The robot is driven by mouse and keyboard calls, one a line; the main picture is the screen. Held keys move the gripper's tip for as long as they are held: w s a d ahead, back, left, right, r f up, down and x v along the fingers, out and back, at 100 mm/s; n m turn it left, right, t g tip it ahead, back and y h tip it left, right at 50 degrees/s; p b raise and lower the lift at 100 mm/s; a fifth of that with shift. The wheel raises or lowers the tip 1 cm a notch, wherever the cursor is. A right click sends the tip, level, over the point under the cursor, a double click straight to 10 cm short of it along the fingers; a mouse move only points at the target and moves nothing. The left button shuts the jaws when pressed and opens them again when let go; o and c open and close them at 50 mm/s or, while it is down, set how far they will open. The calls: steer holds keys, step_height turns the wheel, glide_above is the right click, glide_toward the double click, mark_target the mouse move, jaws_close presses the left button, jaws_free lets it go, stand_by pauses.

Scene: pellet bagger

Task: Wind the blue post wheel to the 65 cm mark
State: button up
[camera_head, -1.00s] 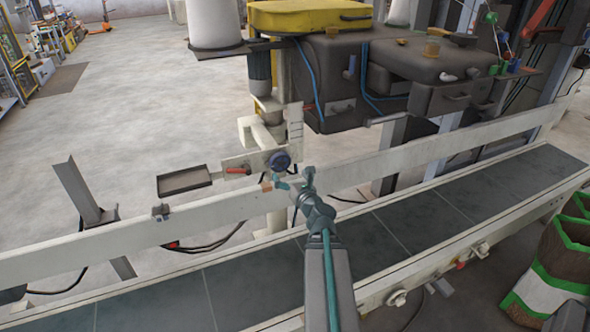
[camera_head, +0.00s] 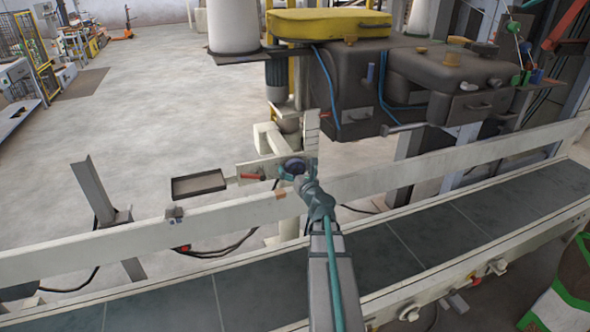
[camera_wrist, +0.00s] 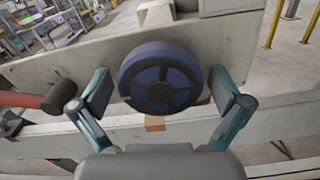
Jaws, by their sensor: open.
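The blue post wheel (camera_head: 293,166) is a dark-rimmed, spoked handwheel on a pale plate fixed to the post. In the wrist view the wheel (camera_wrist: 160,77) faces me, centred and close. My gripper (camera_head: 296,174) is open in front of the wheel. In the wrist view the fingers of my gripper (camera_wrist: 160,90) stand on its left and right sides, with a visible gap on each side; I cannot tell whether the tips reach its depth. A pale upright strip (camera_head: 312,128) rises beside the wheel; no 65 cm mark is legible.
A red handle (camera_head: 251,176) sits left of the wheel, near a shallow dark tray (camera_head: 199,185). A pale guard rail (camera_head: 215,222) runs below the wheel, along the dark conveyor (camera_head: 180,305). The grey machine housing (camera_head: 355,88) hangs above right.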

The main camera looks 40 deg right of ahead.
steer(key=c, duration=1)
